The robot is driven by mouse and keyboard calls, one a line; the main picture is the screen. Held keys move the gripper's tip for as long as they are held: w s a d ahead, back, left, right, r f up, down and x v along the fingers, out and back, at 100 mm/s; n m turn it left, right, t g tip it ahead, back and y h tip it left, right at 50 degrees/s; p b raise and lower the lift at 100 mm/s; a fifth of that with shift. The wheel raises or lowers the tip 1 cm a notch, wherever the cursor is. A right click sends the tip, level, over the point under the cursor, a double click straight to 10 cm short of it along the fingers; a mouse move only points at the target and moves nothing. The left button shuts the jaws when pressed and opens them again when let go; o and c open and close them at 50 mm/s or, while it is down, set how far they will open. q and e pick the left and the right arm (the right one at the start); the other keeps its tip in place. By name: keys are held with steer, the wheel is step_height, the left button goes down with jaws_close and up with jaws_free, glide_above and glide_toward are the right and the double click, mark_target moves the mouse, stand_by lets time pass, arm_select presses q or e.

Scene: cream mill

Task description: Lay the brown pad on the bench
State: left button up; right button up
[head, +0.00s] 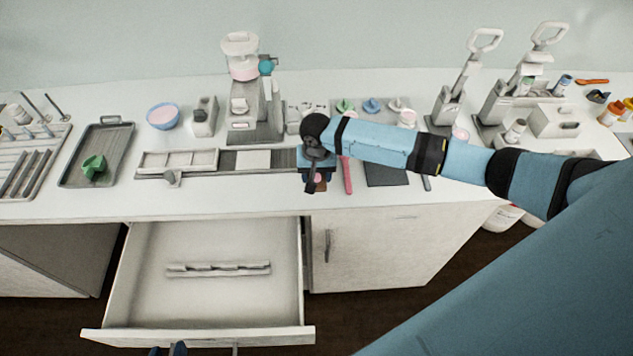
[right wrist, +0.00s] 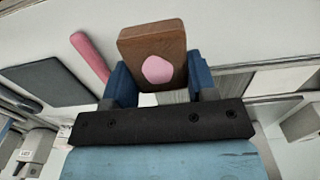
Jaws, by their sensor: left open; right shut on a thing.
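The brown pad (right wrist: 140,42), a small block with a round pink spot on its face, is between the blue fingers of my right gripper (right wrist: 158,82) in the right wrist view. My right gripper is shut on it. In the head view my right gripper (head: 317,176) is over the front part of the white bench (head: 225,198), and the pad there is small and mostly hidden by the wrist. I cannot tell whether the pad touches the bench. My left gripper (head: 168,351) is open at the bottom edge, by the open drawer's front; only its fingertips show.
A pink bar (head: 347,176) and a dark grey mat (head: 386,174) lie just right of my right gripper. A long grey rail tray (head: 225,160) lies to its left. The drawer (head: 200,335) below stands open with a white rack inside. Bare bench runs along the front edge.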

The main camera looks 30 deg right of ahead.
step_height(320, 180, down, 4)
steer(key=b, duration=0.3)
steer(key=shift+r, duration=0.35)
steer(key=o, duration=0.8)
steer(key=shift+o, duration=0.2)
